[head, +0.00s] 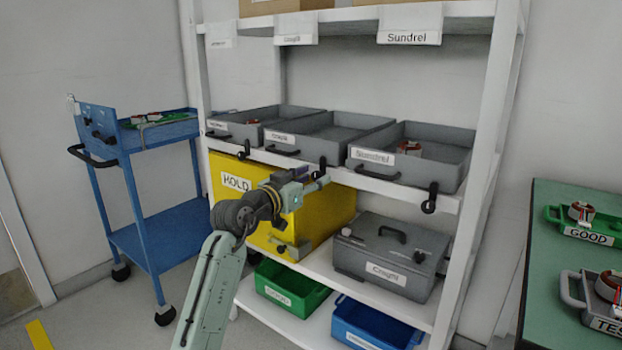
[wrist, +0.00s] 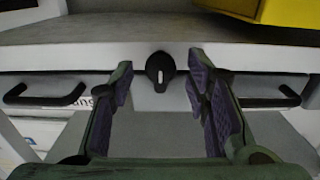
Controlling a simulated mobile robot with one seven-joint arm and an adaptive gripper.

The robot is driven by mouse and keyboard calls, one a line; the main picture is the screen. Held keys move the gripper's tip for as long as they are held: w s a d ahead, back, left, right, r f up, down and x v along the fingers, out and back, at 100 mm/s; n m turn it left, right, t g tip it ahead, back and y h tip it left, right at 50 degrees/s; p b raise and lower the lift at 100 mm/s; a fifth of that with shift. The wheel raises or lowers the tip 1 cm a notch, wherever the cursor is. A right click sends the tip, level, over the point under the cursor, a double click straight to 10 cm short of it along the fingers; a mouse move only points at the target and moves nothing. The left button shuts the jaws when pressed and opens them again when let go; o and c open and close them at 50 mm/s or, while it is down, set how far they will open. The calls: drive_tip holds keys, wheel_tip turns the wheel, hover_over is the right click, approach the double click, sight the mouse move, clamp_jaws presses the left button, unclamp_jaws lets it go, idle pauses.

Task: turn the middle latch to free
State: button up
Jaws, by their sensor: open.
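The middle latch (head: 321,165) is a small black piece on the front edge of the shelf, between the middle and right grey trays. In the wrist view the latch (wrist: 160,68) is a dark rounded knob with a pale upright mark. It stands about upright. My gripper (head: 311,179) is close in front of it. In the wrist view my gripper (wrist: 160,92) is open, with one purple-padded finger at each side of the latch. There is a gap at each side, and I see no contact. The exact depth between fingertips and latch is unclear.
Grey trays (head: 375,154) with black handles stand on the shelf. Another latch (head: 245,149) is at left and one (head: 430,198) at right. A yellow HOLD box (head: 262,199) is below, under my gripper. A blue cart (head: 152,214) and a green table (head: 560,262) flank the rack.

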drive_tip(key=shift+c, duration=0.5)
clamp_jaws()
drive_tip(key=shift+r+n+p, duration=0.1)
drive_tip(key=shift+n+p, duration=0.3)
drive_tip(key=shift+p, duration=0.05)
drive_tip(key=n+p, duration=0.3)
drive_tip(key=shift+r, duration=0.1)
drive_tip(key=n+p, duration=0.5)
drive_tip(key=shift+a+p, duration=0.1)
drive_tip(key=shift+p, duration=0.3)
drive_tip(key=n+p, duration=0.5)
drive_tip(key=shift+w+n+p, duration=0.1)
drive_tip(key=shift+n+p, duration=0.25)
drive_tip(key=shift+n, duration=0.05)
drive_tip(key=shift+a+f+n+p, duration=0.1)
drive_tip(key=shift+f+n+p, duration=0.05)
drive_tip(key=shift+n+p, duration=0.7)
drive_tip(key=shift+f+n+p, duration=0.15)
drive_tip(key=shift+n+p, duration=0.65)
drive_tip(key=shift+n, duration=0.05)
